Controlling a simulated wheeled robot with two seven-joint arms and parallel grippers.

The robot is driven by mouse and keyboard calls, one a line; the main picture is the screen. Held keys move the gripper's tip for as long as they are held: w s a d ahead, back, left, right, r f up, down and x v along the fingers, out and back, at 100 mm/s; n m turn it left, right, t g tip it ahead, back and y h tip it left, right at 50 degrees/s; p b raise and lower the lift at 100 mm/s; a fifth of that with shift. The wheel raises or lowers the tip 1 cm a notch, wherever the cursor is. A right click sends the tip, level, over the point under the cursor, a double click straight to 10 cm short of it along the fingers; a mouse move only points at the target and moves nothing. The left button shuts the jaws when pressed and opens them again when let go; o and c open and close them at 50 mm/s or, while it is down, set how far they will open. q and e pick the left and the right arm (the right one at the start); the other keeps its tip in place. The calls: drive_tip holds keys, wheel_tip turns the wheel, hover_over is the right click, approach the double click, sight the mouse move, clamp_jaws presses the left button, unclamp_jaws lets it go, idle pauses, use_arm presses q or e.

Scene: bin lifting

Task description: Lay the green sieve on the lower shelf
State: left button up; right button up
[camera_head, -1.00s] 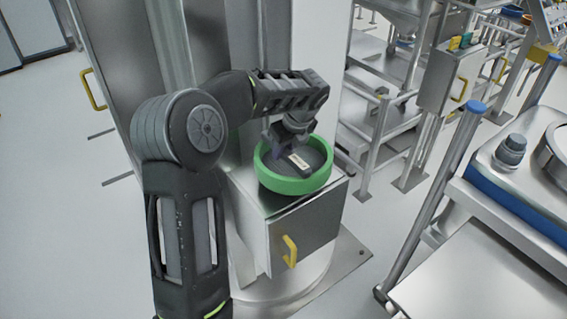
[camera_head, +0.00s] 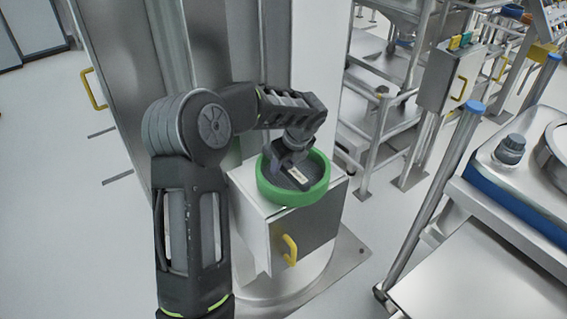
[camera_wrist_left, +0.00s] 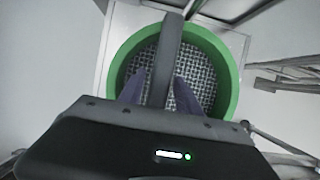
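The green sieve (camera_head: 291,196) is a round green ring with a mesh floor and a dark bar across it. It is level, over the top of a small metal cabinet (camera_head: 250,215); whether it touches the top is hard to tell. My left gripper (camera_head: 296,170) reaches down into it from above. My right gripper is not in view.
The cabinet has a yellow handle (camera_head: 289,248) and stands against a tall metal column (camera_head: 318,70). Metal racks (camera_head: 385,130) stand behind on the right. A steel machine (camera_head: 500,210) with a blue-capped post is at the right. The floor at the left is clear.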

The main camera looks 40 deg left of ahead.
use_arm(q)
drive_tip(key=shift+o, duration=0.6)
drive_tip(key=shift+r, duration=0.2)
drive_tip(key=b+v, duration=0.1)
drive_tip(key=v, duration=1)
drive_tip(key=shift+r, duration=0.4)
drive_tip(key=shift+o, duration=0.3)
drive_tip(key=shift+d, duration=0.15)
